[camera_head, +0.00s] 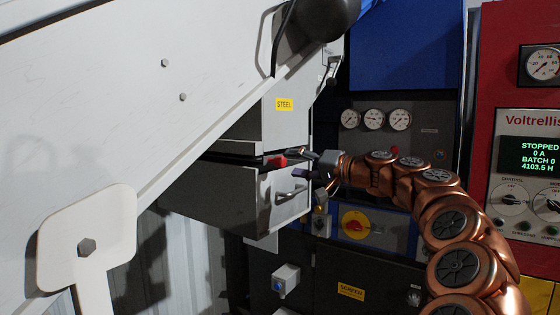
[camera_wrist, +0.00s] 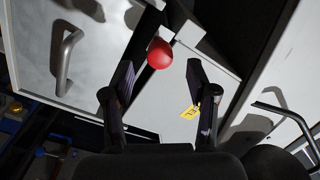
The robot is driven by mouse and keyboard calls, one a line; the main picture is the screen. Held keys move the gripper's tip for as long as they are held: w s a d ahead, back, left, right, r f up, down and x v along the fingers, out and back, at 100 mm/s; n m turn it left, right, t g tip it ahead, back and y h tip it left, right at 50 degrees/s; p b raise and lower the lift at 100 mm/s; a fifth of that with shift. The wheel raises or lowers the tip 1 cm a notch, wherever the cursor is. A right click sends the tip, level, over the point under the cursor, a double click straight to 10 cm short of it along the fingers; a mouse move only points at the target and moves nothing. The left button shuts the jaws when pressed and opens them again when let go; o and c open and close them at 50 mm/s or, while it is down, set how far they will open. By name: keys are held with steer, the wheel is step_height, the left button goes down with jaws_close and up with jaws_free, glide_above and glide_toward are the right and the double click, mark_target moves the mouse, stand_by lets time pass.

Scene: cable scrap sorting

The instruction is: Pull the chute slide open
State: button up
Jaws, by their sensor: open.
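A red knob (camera_head: 277,161) sits at the front of the dark slot under the pale grey chute (camera_head: 285,128) with the yellow STEEL label; I take it as the slide's knob. My gripper (camera_head: 298,164) is just right of the knob, its fingers pointing left at it. In the wrist view the round red knob (camera_wrist: 160,53) appears just ahead of my open fingertips (camera_wrist: 161,68), centred in the gap. The gripper holds nothing. Whether either finger touches the knob cannot be told. Most of the slide plate is hidden in the dark slot.
Below the slot is a grey box with a bar handle (camera_head: 290,194), also in the wrist view (camera_wrist: 67,62). A large white sloped panel (camera_head: 110,100) fills the left. A blue cabinet with gauges (camera_head: 374,119) and a red control panel (camera_head: 530,90) stand right.

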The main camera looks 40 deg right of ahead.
mark_target(284, 162)
steer(key=shift+p+x, duration=0.7)
steer(key=shift+x, duration=2)
jaws_close()
